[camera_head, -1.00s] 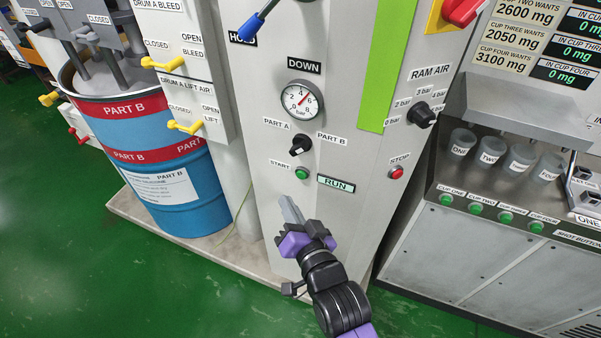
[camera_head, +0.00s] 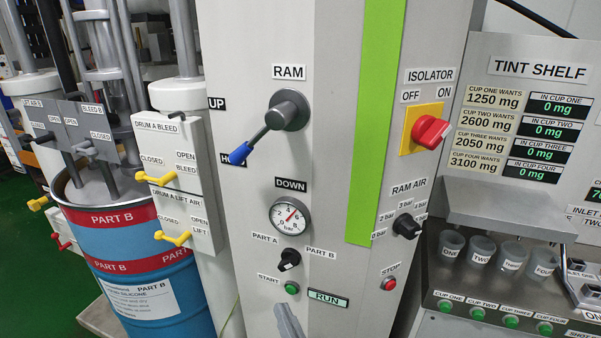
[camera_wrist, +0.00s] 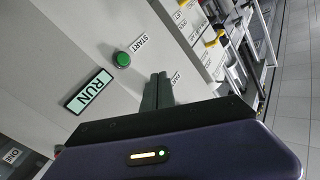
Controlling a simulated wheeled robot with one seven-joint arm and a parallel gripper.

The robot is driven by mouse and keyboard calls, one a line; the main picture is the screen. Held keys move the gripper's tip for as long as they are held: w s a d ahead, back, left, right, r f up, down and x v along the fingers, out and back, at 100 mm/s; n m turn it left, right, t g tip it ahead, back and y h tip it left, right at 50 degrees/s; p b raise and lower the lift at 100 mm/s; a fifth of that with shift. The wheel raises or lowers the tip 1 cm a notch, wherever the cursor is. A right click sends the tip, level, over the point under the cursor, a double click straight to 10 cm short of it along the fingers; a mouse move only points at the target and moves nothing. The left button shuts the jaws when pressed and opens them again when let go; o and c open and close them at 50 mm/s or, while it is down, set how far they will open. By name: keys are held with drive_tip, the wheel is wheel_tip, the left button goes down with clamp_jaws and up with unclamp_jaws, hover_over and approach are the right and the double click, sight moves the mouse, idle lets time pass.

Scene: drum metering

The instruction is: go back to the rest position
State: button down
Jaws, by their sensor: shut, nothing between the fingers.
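My gripper (camera_head: 288,322) shows at the bottom edge of the head view, only its grey fingers in sight, just below the green START button (camera_head: 292,288). In the wrist view my gripper (camera_wrist: 160,80) has its two fingers together with nothing between them. The START button (camera_wrist: 122,59) and the lit RUN display (camera_wrist: 90,91) lie beyond the fingertips there. The fingers look apart from the panel, but the exact gap cannot be told. The rest of my arm is below the head view.
The panel holds the blue-tipped RAM lever (camera_head: 262,130), a gauge (camera_head: 290,217), a PART A/PART B knob (camera_head: 289,259), a red STOP button (camera_head: 389,284) and a red isolator (camera_head: 429,131). A blue drum (camera_head: 150,285) stands left. Several cups (camera_head: 482,249) stand on the right shelf.

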drive_tip(key=s+d+h, duration=0.2)
drive_tip(key=s+d, duration=0.5)
drive_tip(key=s, duration=0.5)
drive_tip(key=s+d+g+h, duration=0.1)
drive_tip(key=s+d+h, duration=0.2)
drive_tip(key=s+d, duration=0.5)
drive_tip(key=s+d+f+h, duration=0.1)
drive_tip(key=s+d, duration=0.7)
drive_tip(key=s, duration=0.8)
drive_tip(key=shift+s+n+g+h, duration=0.3)
drive_tip(key=shift+s+g+h, duration=0.1)
drive_tip(key=shift+h, duration=0.3)
drive_tip(key=shift+f, duration=0.1)
